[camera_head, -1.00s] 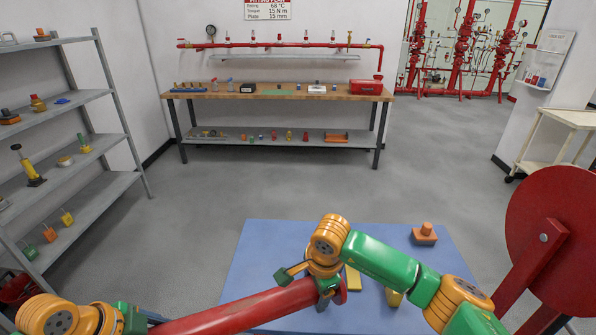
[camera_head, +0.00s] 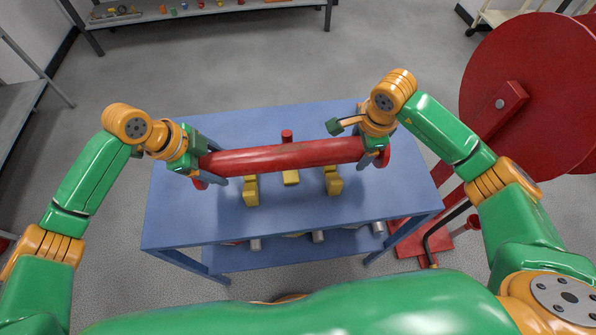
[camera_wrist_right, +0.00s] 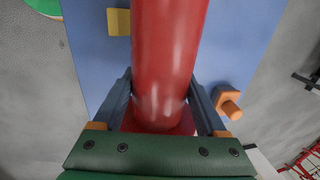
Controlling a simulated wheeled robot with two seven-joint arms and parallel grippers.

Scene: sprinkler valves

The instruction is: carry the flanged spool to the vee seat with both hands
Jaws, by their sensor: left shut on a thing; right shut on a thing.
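The flanged spool (camera_head: 285,157) is a long red pipe with a flange at each end and a short stub on its far side. It spans crosswise above the blue table. My left gripper (camera_head: 206,165) is shut on its left end and my right gripper (camera_head: 371,153) on its right end. In the right wrist view the spool (camera_wrist_right: 166,60) runs between the fingers of my right gripper (camera_wrist_right: 160,108), with its flange close by. Yellow blocks, seemingly the vee seat (camera_head: 250,192), stand on the table under and in front of the spool; the spool partly hides them.
The blue table (camera_head: 215,225) has bare surface around the blocks. An orange block with a peg (camera_wrist_right: 228,102) shows in the right wrist view. A large red wheel on a stand (camera_head: 515,95) rises at the right. A shelf (camera_head: 230,8) stands at the back.

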